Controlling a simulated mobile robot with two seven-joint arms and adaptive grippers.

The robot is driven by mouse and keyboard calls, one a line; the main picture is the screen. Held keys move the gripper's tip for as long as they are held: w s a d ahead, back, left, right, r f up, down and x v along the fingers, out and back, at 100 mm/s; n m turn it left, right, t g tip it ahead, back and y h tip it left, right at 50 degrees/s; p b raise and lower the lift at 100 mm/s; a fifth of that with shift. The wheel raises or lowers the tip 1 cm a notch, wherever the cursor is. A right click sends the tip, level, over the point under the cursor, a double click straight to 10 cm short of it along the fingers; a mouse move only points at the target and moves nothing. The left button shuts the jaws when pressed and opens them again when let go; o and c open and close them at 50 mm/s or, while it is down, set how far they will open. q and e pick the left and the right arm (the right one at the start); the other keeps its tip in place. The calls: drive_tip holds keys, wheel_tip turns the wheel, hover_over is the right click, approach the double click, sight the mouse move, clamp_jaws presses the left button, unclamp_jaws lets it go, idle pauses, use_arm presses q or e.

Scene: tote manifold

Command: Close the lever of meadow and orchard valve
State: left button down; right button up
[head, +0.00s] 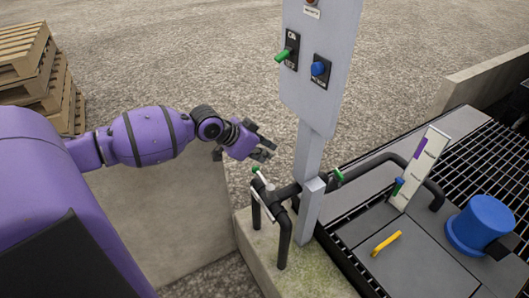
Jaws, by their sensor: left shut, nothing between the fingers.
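Black pipework (284,240) stands on a concrete block beside a grey post. A valve lever with a green tip (256,170) sits on its left side, pointing up and to the left. A second green-tipped lever (337,174) shows right of the post. I cannot read which of them is the meadow and orchard valve. My left gripper (270,151) is shut and empty, just above and slightly right of the left lever's green tip, seemingly apart from it. My right gripper is out of view.
The grey post carries a panel (318,105) with a green switch (283,55) and a blue knob (318,68). A white board (420,167), a blue bucket-like thing (479,224) and a yellow handle (388,242) are at right. Pallets (30,68) stand at far left.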

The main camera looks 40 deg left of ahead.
sight(263, 179)
use_arm(q)
drive_tip(key=f, duration=0.5)
drive_tip(key=shift+w+d+p, duration=0.2)
drive_tip(key=shift+w+p, duration=0.1)
drive_tip(key=shift+s, duration=0.15)
drive_tip(key=shift+f, duration=0.1)
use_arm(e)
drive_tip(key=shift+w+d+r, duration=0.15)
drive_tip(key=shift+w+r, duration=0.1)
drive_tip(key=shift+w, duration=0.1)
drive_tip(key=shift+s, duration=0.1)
